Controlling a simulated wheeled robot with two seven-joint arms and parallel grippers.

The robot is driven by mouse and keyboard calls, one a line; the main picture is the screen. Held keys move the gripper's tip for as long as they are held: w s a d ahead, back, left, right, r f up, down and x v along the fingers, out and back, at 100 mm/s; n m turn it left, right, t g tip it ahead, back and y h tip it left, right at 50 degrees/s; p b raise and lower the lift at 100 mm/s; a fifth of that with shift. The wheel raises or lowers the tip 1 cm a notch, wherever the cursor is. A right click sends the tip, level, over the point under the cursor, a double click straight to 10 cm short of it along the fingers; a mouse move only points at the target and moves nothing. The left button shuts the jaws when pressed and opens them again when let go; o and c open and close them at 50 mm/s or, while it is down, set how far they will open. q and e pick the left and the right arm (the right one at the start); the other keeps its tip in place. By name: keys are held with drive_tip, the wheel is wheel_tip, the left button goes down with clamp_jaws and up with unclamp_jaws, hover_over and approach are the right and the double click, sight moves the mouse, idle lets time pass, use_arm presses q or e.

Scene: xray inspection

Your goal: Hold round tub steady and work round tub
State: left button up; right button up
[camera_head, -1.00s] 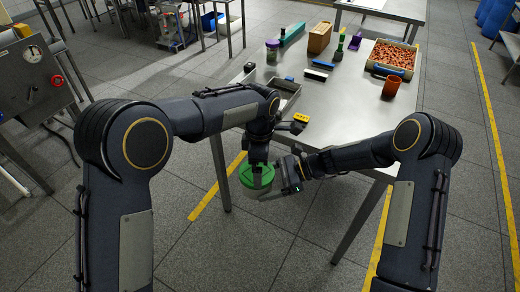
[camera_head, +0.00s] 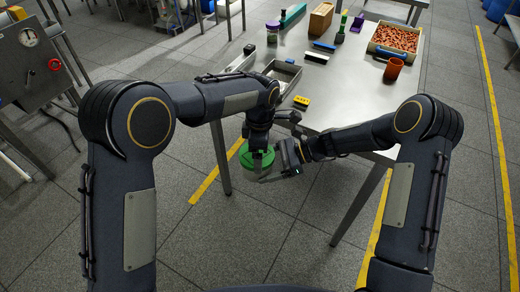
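The round tub (camera_head: 268,159) is green and is held in the air in front of the table's near left corner, above the floor. My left gripper (camera_head: 257,165) points down at it from above, with its fingers against the tub. It appears shut on it, and it hides part of the top. My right gripper (camera_head: 272,172) comes in from the right, with its fingers beside the tub's right and near side. Whether they touch the tub, and how far apart they are, is too small to tell.
A control panel (camera_head: 28,65) stands at the left. The table's near right part is clear.

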use_arm(q)
drive_tip(key=shift+w+r, duration=0.1)
drive_tip(key=shift+r, duration=0.1)
idle(0.5)
drive_tip(key=shift+r, duration=1)
